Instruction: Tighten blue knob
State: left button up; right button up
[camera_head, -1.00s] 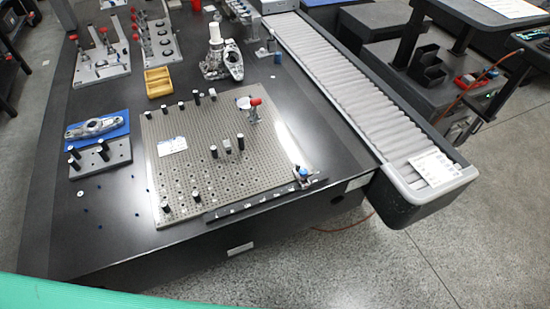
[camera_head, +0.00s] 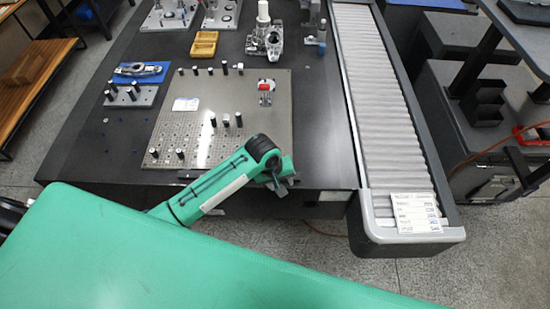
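A green arm of mine comes in from the left over the front of the dark table. Its end bends down at the front right corner of the perforated fixture plate (camera_head: 240,85). Only a small grey part of my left gripper (camera_head: 281,187) shows below the green wrist. I cannot tell whether its fingers are open or shut, or whether they touch anything. The blue knob is not visible now; the arm's end covers the corner where a small blue part showed earlier. My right gripper is not in view.
Black posts stand on the plate, with a red-tipped clamp (camera_head: 265,88) at its right. A roller conveyor (camera_head: 371,100) bounds the table's right side. My green body covers the bottom.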

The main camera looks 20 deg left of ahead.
pick_arm(q)
jog(key=w+a+r+n+g+y+p, duration=0.1)
jog(key=w+a+r+n, duration=0.15)
jog(key=r, duration=0.35)
jog(key=w+a+r+n+g+y, duration=0.1)
jog(key=w+a+r+n+y, duration=0.1)
jog(key=w+r+n, duration=0.3)
jog(key=shift+m, duration=0.55)
jog(key=f, duration=0.3)
jog(key=f+p, duration=0.1)
jog(key=f, duration=0.6)
jog(key=shift+s+d+f+p, duration=0.2)
jog(key=shift+s+f+p, duration=0.05)
jog(key=shift+s+p, duration=0.1)
jog(key=shift+f, duration=0.65)
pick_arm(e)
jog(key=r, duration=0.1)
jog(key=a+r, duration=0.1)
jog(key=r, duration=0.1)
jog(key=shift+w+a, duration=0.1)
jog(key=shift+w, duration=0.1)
pick_arm(q)
jog(key=shift+c, duration=0.9)
grip_shut()
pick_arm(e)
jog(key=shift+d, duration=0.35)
